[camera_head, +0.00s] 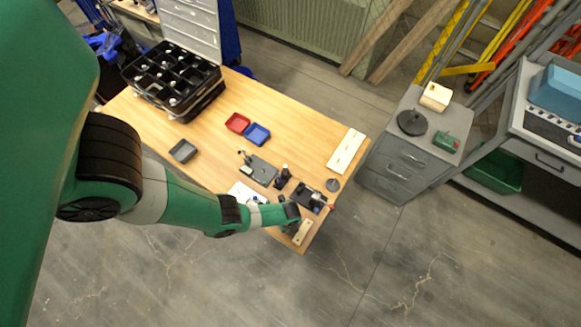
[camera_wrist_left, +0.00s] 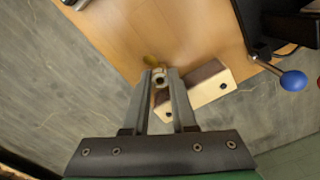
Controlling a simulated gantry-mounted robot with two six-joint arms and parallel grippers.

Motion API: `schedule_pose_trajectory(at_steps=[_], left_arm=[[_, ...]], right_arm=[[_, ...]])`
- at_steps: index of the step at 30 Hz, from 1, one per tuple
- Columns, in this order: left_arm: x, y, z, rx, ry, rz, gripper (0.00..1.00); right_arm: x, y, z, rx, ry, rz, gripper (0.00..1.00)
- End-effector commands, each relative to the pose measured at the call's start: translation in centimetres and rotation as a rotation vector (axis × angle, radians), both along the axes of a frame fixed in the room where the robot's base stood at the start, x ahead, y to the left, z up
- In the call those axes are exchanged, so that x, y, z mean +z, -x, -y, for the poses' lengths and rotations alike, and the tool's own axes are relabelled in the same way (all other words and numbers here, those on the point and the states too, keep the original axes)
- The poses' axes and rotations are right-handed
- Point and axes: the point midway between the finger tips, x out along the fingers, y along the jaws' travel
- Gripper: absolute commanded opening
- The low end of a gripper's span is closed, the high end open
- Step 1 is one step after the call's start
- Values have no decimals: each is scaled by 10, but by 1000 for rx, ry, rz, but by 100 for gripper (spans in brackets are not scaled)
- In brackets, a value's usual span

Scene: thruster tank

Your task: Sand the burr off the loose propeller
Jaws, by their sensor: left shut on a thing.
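My left gripper (camera_wrist_left: 162,84) points down over the table's near right corner. It also shows in the head view (camera_head: 294,222). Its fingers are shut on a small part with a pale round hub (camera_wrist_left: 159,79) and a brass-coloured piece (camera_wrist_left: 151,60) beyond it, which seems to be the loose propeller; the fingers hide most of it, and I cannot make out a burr. A pale wooden block with a dark brown strip, seemingly the sanding block (camera_wrist_left: 206,90), lies at the table edge, just right of the fingertips. It also shows in the head view (camera_head: 303,233).
A dark fixture (camera_head: 308,196) with a blue-knobbed lever (camera_wrist_left: 292,80) stands close to the right of the gripper. A grey plate (camera_head: 262,171), red tray (camera_head: 237,122), blue tray (camera_head: 257,134) and grey tray (camera_head: 183,151) lie further back.

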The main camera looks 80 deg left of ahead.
Motion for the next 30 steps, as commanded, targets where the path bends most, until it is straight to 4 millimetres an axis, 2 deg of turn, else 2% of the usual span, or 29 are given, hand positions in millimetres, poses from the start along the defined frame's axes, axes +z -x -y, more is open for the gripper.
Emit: schedule_pose_trajectory(at_steps=[30], left_arm=[[0,-19,-20,1,-1,2,0]], right_arm=[[-12,0,0,0,0,0,50]])
